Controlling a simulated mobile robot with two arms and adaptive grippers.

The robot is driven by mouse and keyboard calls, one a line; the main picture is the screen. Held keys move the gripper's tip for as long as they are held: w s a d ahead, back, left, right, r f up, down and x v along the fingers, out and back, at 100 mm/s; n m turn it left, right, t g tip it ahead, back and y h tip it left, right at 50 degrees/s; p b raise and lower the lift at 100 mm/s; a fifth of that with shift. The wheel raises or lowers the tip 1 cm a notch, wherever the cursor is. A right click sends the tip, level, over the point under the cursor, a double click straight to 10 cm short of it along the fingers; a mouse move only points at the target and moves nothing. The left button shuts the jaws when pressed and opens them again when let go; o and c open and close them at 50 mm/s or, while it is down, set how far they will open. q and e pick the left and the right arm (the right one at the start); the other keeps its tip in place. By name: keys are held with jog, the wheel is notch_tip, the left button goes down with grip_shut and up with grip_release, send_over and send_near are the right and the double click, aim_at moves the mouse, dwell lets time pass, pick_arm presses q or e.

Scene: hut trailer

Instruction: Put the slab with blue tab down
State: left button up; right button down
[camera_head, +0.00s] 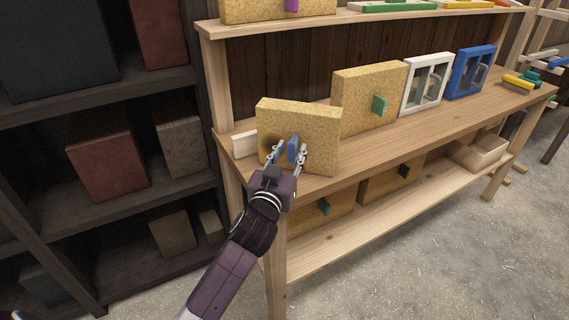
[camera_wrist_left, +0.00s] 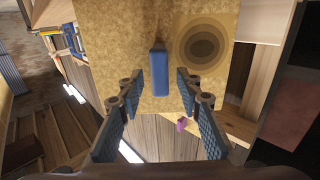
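The yellow-brown speckled slab (camera_head: 318,120) is upright, slightly tilted, at the near left end of the wooden bench top. Its blue tab (camera_head: 292,148) sticks out of the front face. My left gripper (camera_head: 290,153) has its fingers on either side of the tab. In the left wrist view the slab (camera_wrist_left: 115,40) faces me, and clear gaps show between the blue tab (camera_wrist_left: 159,72) and both open fingers. Whether the slab's bottom edge rests on the bench is hard to tell. My right gripper is not in view.
Behind the slab, a similar slab with a green tab (camera_head: 379,105), a white frame (camera_head: 409,101) and a blue frame (camera_head: 458,83) stand on the bench (camera_head: 430,125). A dark shelf (camera_head: 75,85) stands on the left.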

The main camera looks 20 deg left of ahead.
pick_arm(q)
jog(key=s+d, duration=0.1)
jog(key=s, duration=1)
jog(key=shift+s+d+p, duration=0.2)
jog(key=shift+s+p, duration=0.15)
